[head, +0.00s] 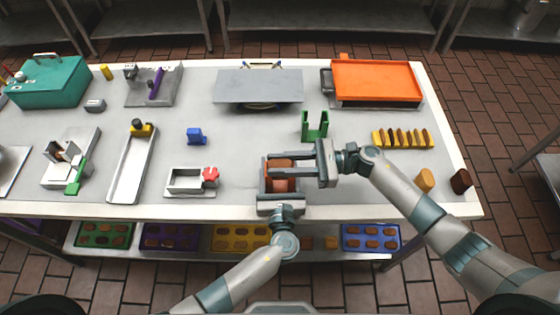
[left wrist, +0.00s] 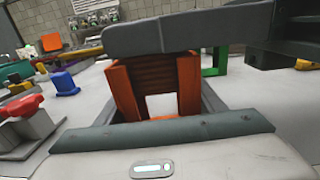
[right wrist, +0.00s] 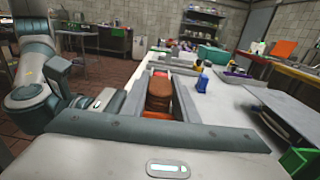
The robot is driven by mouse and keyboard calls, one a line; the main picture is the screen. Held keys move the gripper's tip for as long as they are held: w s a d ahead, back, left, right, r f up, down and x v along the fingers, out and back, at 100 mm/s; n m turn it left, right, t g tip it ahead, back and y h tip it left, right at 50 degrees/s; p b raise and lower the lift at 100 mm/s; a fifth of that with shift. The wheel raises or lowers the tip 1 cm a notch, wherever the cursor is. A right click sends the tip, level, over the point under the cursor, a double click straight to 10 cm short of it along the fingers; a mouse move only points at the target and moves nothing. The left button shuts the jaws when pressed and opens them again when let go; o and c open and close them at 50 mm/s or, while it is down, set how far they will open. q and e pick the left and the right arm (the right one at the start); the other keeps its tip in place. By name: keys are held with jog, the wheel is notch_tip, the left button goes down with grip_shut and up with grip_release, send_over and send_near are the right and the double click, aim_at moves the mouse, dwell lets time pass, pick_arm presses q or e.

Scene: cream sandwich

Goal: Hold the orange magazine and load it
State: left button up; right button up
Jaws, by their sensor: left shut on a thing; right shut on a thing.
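The orange magazine (head: 268,183) is upright near the table's front edge; its two orange side walls (left wrist: 188,85) show in the left wrist view. My left gripper (head: 279,187) is shut on it, a finger on each side. My right gripper (head: 292,164) comes in from the right, its fingers across the top of the magazine. It is shut on a brown biscuit stack (right wrist: 159,92), seen between its fingers in the right wrist view. In the left wrist view, brown layers (left wrist: 150,78) sit between the magazine's walls, with a pale gap below. The stack's lower end is partly hidden.
A green U-shaped stand (head: 315,128) is just behind my right gripper. A yellow rack (head: 403,139) with brown pieces lies to the right. A grey fixture with a red knob (head: 210,175) stands to the left. A blue block (head: 196,136) is behind that.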

jog(key=shift+f, duration=0.3)
jog(key=o, duration=1.1)
jog(key=shift+o, duration=0.2)
jog(key=shift+d, duration=0.1)
jog(key=d, duration=1.1)
jog(key=shift+w+d, duration=0.2)
jog(key=shift+d, duration=0.2)
pick_arm(q)
jog(key=o, duration=1.2)
jog(key=shift+o, duration=0.2)
